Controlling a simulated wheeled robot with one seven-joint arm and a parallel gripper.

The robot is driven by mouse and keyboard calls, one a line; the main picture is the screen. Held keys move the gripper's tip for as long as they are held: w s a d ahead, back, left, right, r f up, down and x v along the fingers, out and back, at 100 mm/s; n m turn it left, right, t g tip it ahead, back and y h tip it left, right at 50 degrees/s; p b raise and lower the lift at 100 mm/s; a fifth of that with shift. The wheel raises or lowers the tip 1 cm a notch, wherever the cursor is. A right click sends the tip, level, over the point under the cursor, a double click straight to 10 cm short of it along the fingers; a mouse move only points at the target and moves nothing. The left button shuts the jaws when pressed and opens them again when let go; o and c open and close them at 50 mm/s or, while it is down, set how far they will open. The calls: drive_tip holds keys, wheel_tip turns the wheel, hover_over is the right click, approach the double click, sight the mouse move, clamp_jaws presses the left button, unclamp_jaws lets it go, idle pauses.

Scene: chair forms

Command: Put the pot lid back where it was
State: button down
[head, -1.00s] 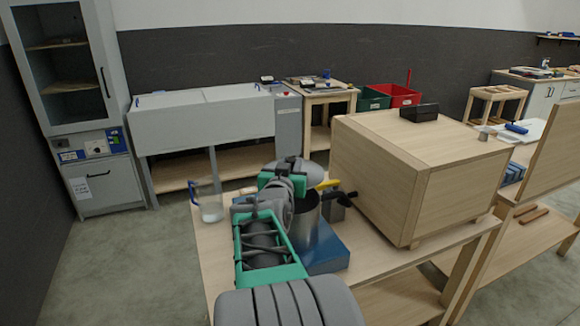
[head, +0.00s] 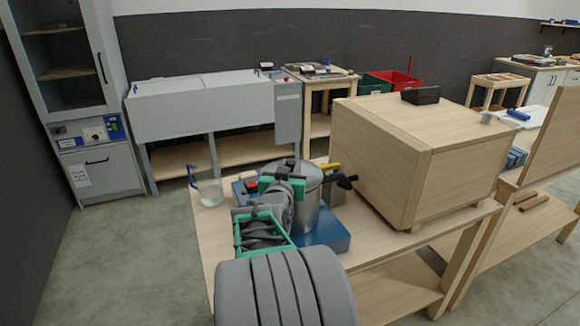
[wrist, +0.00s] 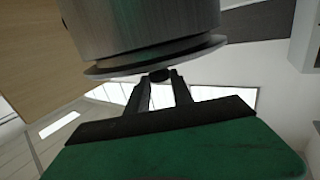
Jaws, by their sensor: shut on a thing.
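My gripper (head: 285,181) is over the metal pot (head: 308,212), shut on the knob of the pot lid (head: 312,172). In the wrist view the picture is inverted: the knob (wrist: 160,75) sits between the two fingertips, and the lid's disc (wrist: 150,62) lies against the end of the pot (wrist: 140,22), slightly tilted in the picture. I cannot tell whether the lid is fully seated. The pot stands on a blue base (head: 328,238) on the wooden table. My arm hides part of the pot and the base.
A large wooden box (head: 400,165) stands close on the right, with a black item (head: 420,95) on top. A black-handled item (head: 342,181) and a yellow item (head: 330,167) are beside the pot. A clear beaker (head: 210,192) stands at the table's left edge.

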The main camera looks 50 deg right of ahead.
drive_tip(key=shift+f+b, duration=0.55)
drive_tip(key=shift+b, duration=0.15)
drive_tip(key=c, duration=1)
unclamp_jaws()
drive_tip(key=shift+c, duration=0.2)
